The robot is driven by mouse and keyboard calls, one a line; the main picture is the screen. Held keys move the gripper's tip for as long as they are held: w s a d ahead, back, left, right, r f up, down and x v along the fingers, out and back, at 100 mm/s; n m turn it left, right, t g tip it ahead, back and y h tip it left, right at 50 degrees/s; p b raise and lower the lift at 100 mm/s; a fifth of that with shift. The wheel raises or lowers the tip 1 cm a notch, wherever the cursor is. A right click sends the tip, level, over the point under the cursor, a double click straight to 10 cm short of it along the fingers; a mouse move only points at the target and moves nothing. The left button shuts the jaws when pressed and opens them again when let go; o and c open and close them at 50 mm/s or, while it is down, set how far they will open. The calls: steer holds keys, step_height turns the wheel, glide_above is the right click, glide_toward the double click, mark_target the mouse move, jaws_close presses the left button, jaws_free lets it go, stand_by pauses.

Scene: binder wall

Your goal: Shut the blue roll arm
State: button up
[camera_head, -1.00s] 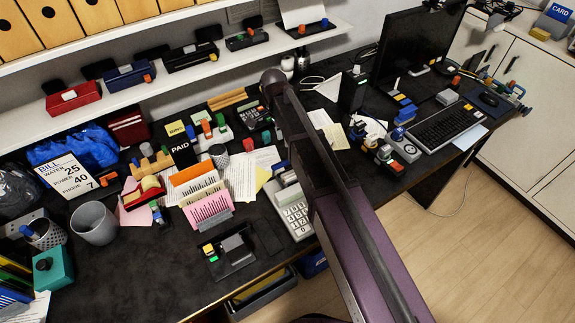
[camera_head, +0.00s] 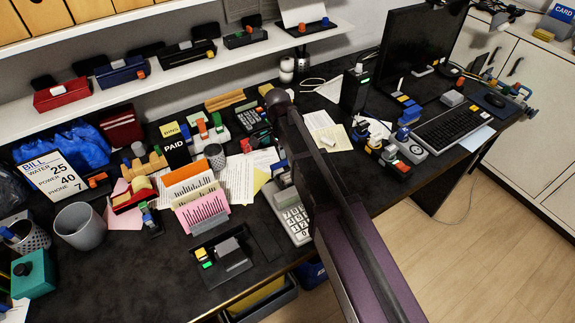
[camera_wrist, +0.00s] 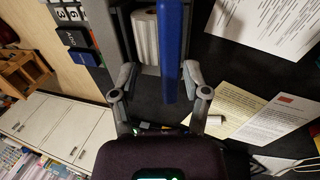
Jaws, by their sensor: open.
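The blue roll arm (camera_wrist: 172,50) is a long, straight blue bar in the wrist view, alongside the white paper roll (camera_wrist: 145,38) of a grey adding machine. In the head view the adding machine (camera_head: 292,217) stands near the desk's front edge, and a bit of the blue roll arm (camera_head: 281,165) shows at its back. My gripper (camera_wrist: 160,73) is open in the wrist view, its fingers on either side. The bar runs between them, closer to the right finger; I cannot tell whether they touch. My arm hides the gripper in the head view.
Card holders with pink and orange cards (camera_head: 203,208) and a black device (camera_head: 222,262) stand left of the adding machine. Papers (camera_wrist: 240,115) and a small white cylinder (camera_wrist: 213,120) lie nearby. A monitor (camera_head: 417,50) and keyboard (camera_head: 453,128) are at right.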

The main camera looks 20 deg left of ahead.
steer(key=shift+s+d+f+b, duration=0.15)
steer(key=shift+f+b, duration=0.3)
steer(key=shift+f, duration=0.2)
